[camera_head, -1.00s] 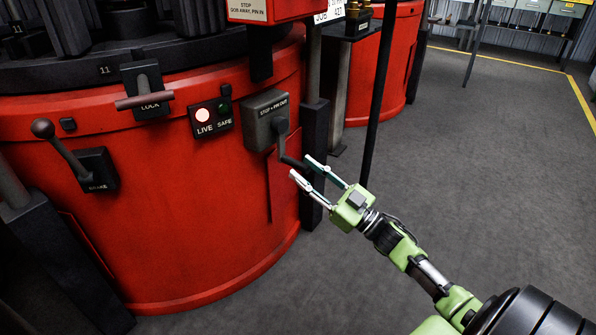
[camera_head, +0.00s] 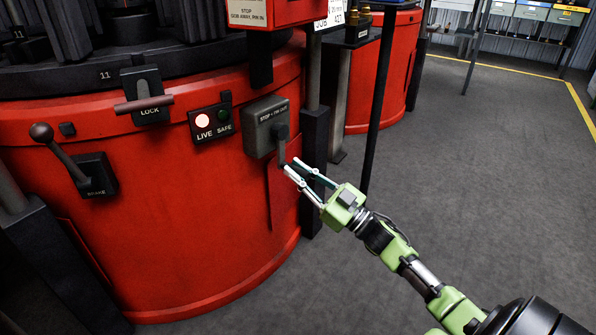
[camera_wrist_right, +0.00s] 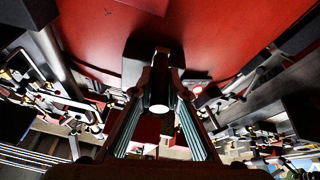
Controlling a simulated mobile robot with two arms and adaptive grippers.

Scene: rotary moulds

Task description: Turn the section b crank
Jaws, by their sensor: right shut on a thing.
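A dark crank (camera_head: 282,147) hangs from a grey box (camera_head: 264,116) labelled "STOP" and what looks like "PIN OUT", on the curved red drum wall. Its arm points nearly straight down. My right gripper (camera_head: 292,164) reaches in from the lower right and is shut on the crank's lower end. In the right wrist view the crank handle (camera_wrist_right: 160,84) sits between the two fingers, its pale round end facing the camera. The handle's grip is mostly hidden by the fingers in the head view. My left gripper is not in view.
Left of the box are a lit "LIVE" lamp (camera_head: 203,120) beside a dark "SAFE" lamp, a LOCK handle (camera_head: 146,103) and a BRAKE lever (camera_head: 62,150). A dark post (camera_head: 314,172) stands just right of the crank. The floor (camera_head: 470,180) at right is open.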

